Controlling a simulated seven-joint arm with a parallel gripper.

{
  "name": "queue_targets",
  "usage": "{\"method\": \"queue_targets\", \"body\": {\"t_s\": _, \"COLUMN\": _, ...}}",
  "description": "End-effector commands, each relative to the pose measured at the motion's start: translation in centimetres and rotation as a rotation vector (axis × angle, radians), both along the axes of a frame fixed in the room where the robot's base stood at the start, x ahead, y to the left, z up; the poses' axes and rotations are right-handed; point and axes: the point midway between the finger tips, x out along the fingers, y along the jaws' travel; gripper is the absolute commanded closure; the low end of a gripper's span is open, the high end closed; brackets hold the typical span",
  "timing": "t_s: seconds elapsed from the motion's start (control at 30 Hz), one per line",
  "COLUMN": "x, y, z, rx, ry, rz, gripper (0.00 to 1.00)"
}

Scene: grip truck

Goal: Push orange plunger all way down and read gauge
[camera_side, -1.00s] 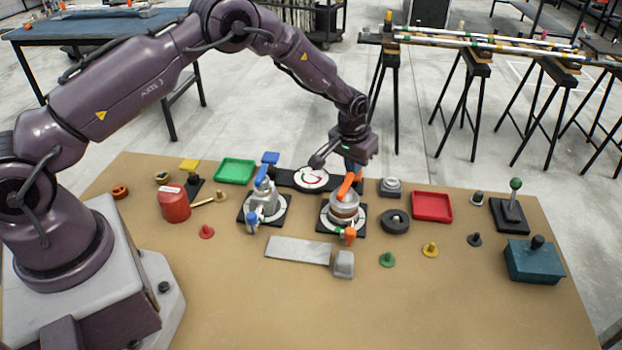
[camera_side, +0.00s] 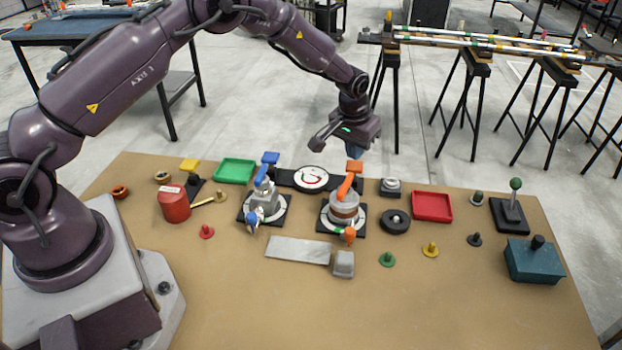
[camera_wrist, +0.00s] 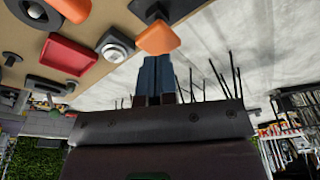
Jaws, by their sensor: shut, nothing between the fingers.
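My gripper (camera_side: 355,155) is shut and empty, pointing down above and slightly behind the pad. In the wrist view its blue fingers (camera_wrist: 157,64) are together; a small gap to the pad seems to show. The round white gauge (camera_side: 311,178) lies left of the plunger, with red and dark markings too small to read.
A similar blue plunger (camera_side: 263,176) stands to the left. A grey plate (camera_side: 298,250) lies in front. The table's front is mostly clear.

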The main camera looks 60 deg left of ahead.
Motion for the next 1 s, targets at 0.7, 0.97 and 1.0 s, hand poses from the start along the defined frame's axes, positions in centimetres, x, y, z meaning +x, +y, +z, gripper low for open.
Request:
{"method": "queue_targets", "body": {"t_s": 0.7, "x": 0.1, "y": 0.0, "z": 2.3, "rx": 0.0, "ry": -0.004, "rz": 0.0, "gripper": 1.0}}
{"method": "queue_targets", "body": {"t_s": 0.97, "x": 0.1, "y": 0.0, "z": 4.7, "rx": 0.0, "ry": -0.004, "rz": 0.0, "gripper": 1.0}}
{"method": "queue_targets", "body": {"t_s": 1.0, "x": 0.1, "y": 0.0, "z": 4.9, "rx": 0.0, "ry": -0.003, "rz": 0.0, "gripper": 1.0}}
